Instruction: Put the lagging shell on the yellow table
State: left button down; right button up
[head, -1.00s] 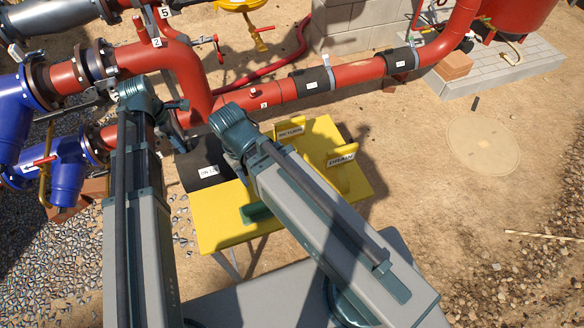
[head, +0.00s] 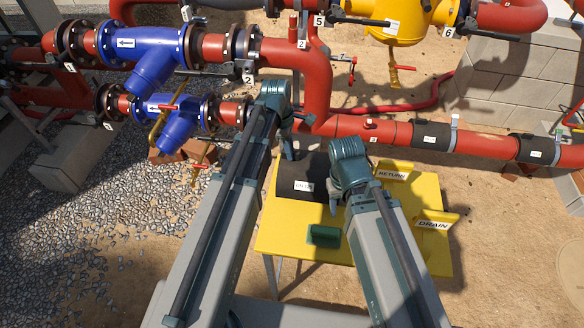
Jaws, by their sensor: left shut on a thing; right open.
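The lagging shell is a black curved piece with a white label (head: 290,186). It shows between my two arms, at the far left part of the yellow table (head: 293,236). My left gripper (head: 290,148) is shut on the shell at its upper edge. Whether the shell touches the table top or hangs just above it I cannot tell. My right gripper (head: 334,203) is open, close to the shell's right side over the table; its wrist hides part of the view there.
A green block (head: 324,236) lies on the table. Yellow holders marked RETURN (head: 392,174) and DRAIN (head: 434,223) stand at its right. A red pipe (head: 384,127) with black lagging sections (head: 432,135) runs behind. Blue strainers (head: 145,50) stand at left.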

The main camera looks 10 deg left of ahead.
pick_arm(q)
jog(key=shift+f+b, duration=2.2)
jog(key=shift+f, duration=0.55)
pick_arm(e)
jog(key=shift+f, duration=2.75)
pick_arm(q)
jog(key=shift+r, duration=0.1)
pick_arm(e)
jog(key=shift+r, duration=0.1)
pick_arm(q)
jog(key=c, duration=1.2)
grip_release()
jog(key=shift+c, duration=0.2)
jog(key=o, duration=0.4)
